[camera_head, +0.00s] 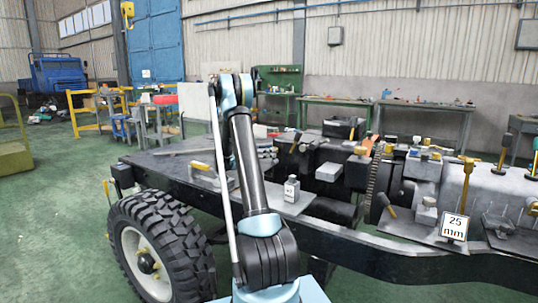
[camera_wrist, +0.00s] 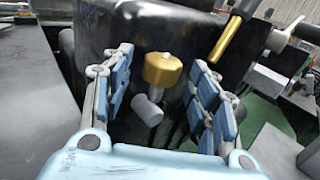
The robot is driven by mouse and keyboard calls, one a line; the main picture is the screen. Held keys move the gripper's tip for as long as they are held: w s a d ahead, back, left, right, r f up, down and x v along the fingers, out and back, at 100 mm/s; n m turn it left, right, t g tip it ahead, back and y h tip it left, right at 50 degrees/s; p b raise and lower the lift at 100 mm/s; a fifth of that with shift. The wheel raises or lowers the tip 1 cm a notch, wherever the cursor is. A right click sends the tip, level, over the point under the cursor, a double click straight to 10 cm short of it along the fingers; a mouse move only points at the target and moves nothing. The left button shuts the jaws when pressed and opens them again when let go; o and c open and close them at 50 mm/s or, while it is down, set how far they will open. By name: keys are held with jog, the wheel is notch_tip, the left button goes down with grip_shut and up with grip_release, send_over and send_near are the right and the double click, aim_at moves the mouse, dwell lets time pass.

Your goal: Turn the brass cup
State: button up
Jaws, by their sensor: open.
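The brass cup (camera_wrist: 163,70) is a short, round golden piece with a small pale tip on top, in the middle of the wrist view. My gripper (camera_wrist: 161,62) is open, with blue-padded fingers on the left and right of the cup. Gaps show between the cup and both fingers, and I see no contact. In the head view my arm hides the gripper, and I cannot make out the cup there.
A brass-coloured rod with a dark grip (camera_wrist: 232,30) slants close by the right finger. The chassis frame (camera_head: 385,248) carries a grey bottle (camera_head: 292,189), a "25 mm" sign (camera_head: 454,226) and several handled parts. A large tyre (camera_head: 165,245) stands at left. Green floor (camera_head: 55,215) is open further left.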

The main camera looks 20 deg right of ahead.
jog(key=a, duration=1.1)
jog(key=shift+w+a, duration=0.3)
jog(key=shift+w, duration=0.05)
